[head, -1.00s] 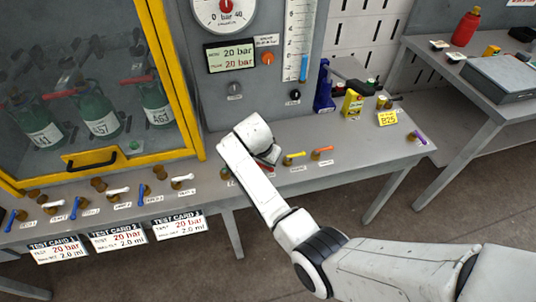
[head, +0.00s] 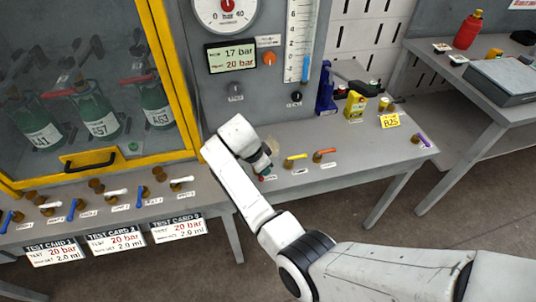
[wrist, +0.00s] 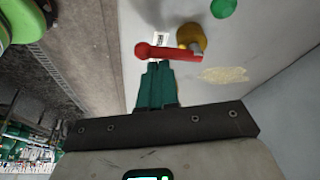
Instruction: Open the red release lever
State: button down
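The red release lever (wrist: 170,53) lies across the front of my fingertips in the wrist view. It reaches left from its brass valve body (wrist: 190,38). In the head view only a small red bit of the lever (head: 260,178) shows beside my gripper (head: 265,170), above the bench. In the wrist view my gripper's green fingers (wrist: 158,66) are together, with nothing seen between them. Their tips are at or against the lever; contact cannot be told for sure. The digital display (head: 232,58) reads 17 bar above 20 bar.
A yellow lever (head: 296,157) and an orange-red lever (head: 325,152) stand to the right on the bench (head: 345,165). The yellow-framed cabinet (head: 180,75) with green bottles is at left. A blue tool (head: 326,88) and yellow device (head: 355,104) stand behind.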

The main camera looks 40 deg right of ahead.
jog(key=shift+a, duration=0.25)
dwell(0.4)
jog(key=d, duration=0.1)
jog(key=s+d+p, duration=0.1)
jog(key=s+d+r, duration=0.1)
jog(key=d, duration=0.1)
jog(key=shift+r, duration=0.1)
jog(key=w+b+v, duration=0.1)
jog(key=v, duration=0.8)
jog(key=shift+r, duration=0.25)
jog(key=shift+w, duration=0.1)
jog(key=s+a+f+n+y, duration=0.1)
jog(key=s+f+n, duration=0.4)
jog(key=s, duration=0.3)
jog(key=s+a+f+n, duration=0.1)
jog(key=s+f+n, duration=0.35)
jog(key=s, duration=0.25)
jog(key=s+a+n+y, duration=0.1)
jog(key=s+a+n, duration=0.3)
jog(key=s, duration=0.4)
jog(key=s+a+n+t+y, duration=0.1)
jog(key=s+a+n, duration=0.3)
jog(key=s+n, duration=0.2)
jog(key=shift+s+t+y, duration=0.3)
jog(key=shift+s+y, duration=0.1)
jog(key=shift+s, duration=0.6)
